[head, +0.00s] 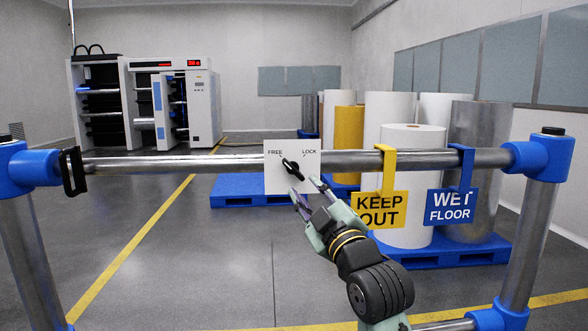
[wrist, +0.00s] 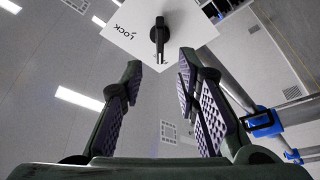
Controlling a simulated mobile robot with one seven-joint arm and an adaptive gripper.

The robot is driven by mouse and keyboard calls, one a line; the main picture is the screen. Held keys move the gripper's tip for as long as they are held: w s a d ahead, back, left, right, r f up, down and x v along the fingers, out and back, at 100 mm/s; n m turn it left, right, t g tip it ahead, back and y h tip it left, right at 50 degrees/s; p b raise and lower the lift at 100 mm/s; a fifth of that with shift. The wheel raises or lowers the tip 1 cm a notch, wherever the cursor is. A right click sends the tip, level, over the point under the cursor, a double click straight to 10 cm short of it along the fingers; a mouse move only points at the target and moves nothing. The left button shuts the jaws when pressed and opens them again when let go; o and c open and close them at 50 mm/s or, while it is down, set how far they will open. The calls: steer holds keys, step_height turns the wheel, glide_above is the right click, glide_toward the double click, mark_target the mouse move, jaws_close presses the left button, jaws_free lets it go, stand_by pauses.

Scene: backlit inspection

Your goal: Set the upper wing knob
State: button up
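The wing knob (head: 291,165) is black and sits on a white plate (head: 277,183) marked FREE at left and LOCK at right, on the upper metal rail. In the head view its wings slant from upper left, on the FREE side, to lower right. The wrist view also shows the knob (wrist: 160,37) on the plate (wrist: 192,24), with LOCK readable. My gripper (head: 307,192) is open and empty, just below and to the right of the knob. In the wrist view the knob lies beyond the gap between the fingertips (wrist: 160,70), apart from them.
The rail (head: 200,162) spans between blue-jointed posts. A yellow KEEP OUT sign (head: 380,209) and a blue WET FLOOR sign (head: 452,206) hang right of the plate, close to my arm. A black bracket (head: 73,172) is at the rail's left. Rolls on blue pallets stand behind.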

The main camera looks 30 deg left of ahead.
mark_target(293, 171)
steer(key=p+x, duration=0.2)
steer(key=x, duration=0.6)
steer(key=shift+w+a+r, duration=0.15)
steer(key=shift+w+a, duration=0.05)
steer(key=shift+c, duration=0.5)
jaws_close()
